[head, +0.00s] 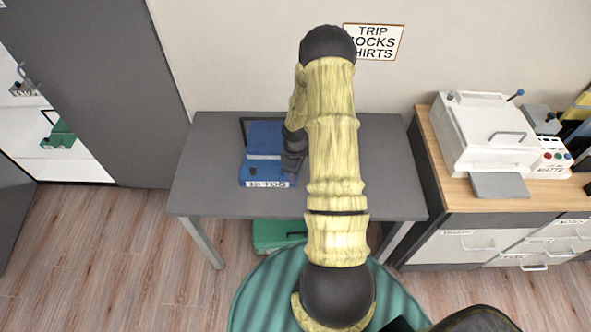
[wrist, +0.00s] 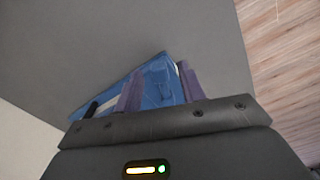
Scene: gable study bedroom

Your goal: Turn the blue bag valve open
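The blue bag (head: 265,138) lies on the grey table, left of my arm, with a white label strip along its front edge. A small dark round spot (head: 253,168) shows on its front part; I cannot tell whether it is the valve. My gripper (head: 290,164) is over the bag's right side, partly hidden by my arm. In the wrist view the bag (wrist: 155,88) lies beyond and between the two purplish fingers of my gripper (wrist: 160,90). The fingers stand apart, with only blue surface visible between them. I cannot tell whether they touch it.
The grey table (head: 215,185) is clear around the bag. A green case (head: 272,235) is under it. A wooden-topped cabinet (head: 450,192) with a white machine (head: 485,130) stands right. Another green case (head: 60,137) is on a shelf at left.

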